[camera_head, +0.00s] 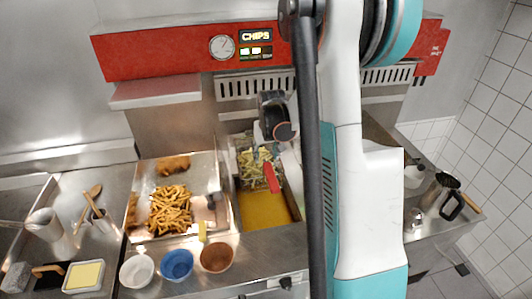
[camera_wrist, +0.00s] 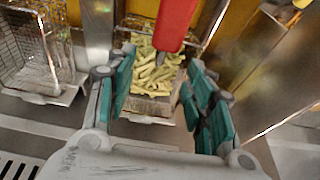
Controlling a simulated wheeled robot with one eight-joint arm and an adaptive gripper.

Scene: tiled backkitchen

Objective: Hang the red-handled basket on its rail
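The red handle (camera_head: 272,178) of a wire basket shows over the fryer in the head view. The basket (camera_head: 246,158) holds pale chips and sits at the back of the vat, above yellow oil (camera_head: 268,210). In the wrist view the red handle (camera_wrist: 176,24) comes down from the top edge, its end near the gap between my fingertips. The pale chips (camera_wrist: 150,72) show beyond them. My gripper (camera_wrist: 160,62) has its teal fingers spread, with no visible contact. A slotted metal strip (camera_head: 240,88) runs behind the fryer; I cannot tell whether it is the rail.
A second, empty wire basket (camera_wrist: 28,48) stands left in the wrist view. A tray of fried chips (camera_head: 135,225) lies left of the vat in the head view. White, blue and brown bowls (camera_head: 177,264) line the front. My arm hides the right part of the fryer.

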